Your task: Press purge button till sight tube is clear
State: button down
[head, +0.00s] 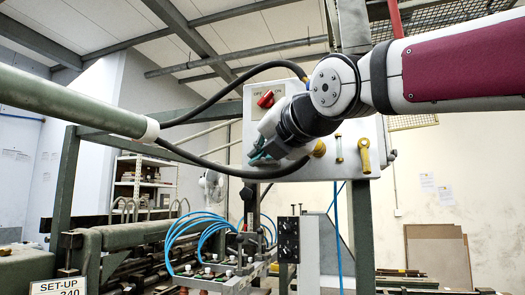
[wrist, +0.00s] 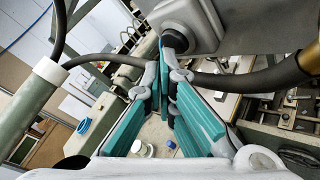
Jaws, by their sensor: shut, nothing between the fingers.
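A pale control box (head: 360,130) carries a red switch (head: 266,99) under an OFF/ON plate. A small upright tube with brass-coloured ends (head: 339,150), possibly the sight tube, is on its face; its contents are too small to judge. My gripper (head: 258,157) is shut and empty in front of the box's lower left. In the wrist view my teal fingers (wrist: 164,60) reach toward a dark round part (wrist: 175,40) on the box, possibly the purge button. I cannot tell whether they touch it. My wrist hides part of the box face.
A yellow handle (head: 364,155) and a brass fitting (head: 319,148) stick out from the box. A thick black hose (head: 225,170) loops close to my gripper. A green pipe (head: 70,100) runs in from the left. Blue tubes (head: 185,232) and machinery lie below.

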jog(key=shift+s+a, duration=0.2)
jog(key=shift+s, duration=0.25)
jog(key=shift+s+a+p, duration=0.3)
jog(key=shift+s, duration=0.5)
jog(key=shift+s+a+p, duration=0.25)
jog(key=shift+s, duration=0.5)
jog(key=shift+s+a+p, duration=0.3)
jog(key=shift+s, duration=0.5)
jog(key=shift+d+f, duration=0.1)
jog(key=s+d+f+m+g+h, duration=0.2)
jog(key=s+d+f+m+h, duration=0.1)
jog(key=d+f+m, duration=0.5)
jog(key=s+d+f+m+g+h, duration=0.25)
jog(key=d+f+m, duration=0.35)
jog(key=f, duration=0.4)
jog(key=s+d+f+m+g, duration=0.2)
jog(key=s+d+f+m, duration=0.1)
jog(key=s+f+m, duration=0.5)
jog(key=s+d+f+m+g+h, duration=0.1)
jog(key=s+d+f+m+g, duration=0.2)
jog(key=s+f+m, duration=0.5)
notch_tip(320, 180, down, 4)
jog(key=m, duration=0.3)
jog(key=shift+d+m, duration=0.2)
jog(key=shift+m, duration=0.1)
jog(key=shift+h, duration=0.25)
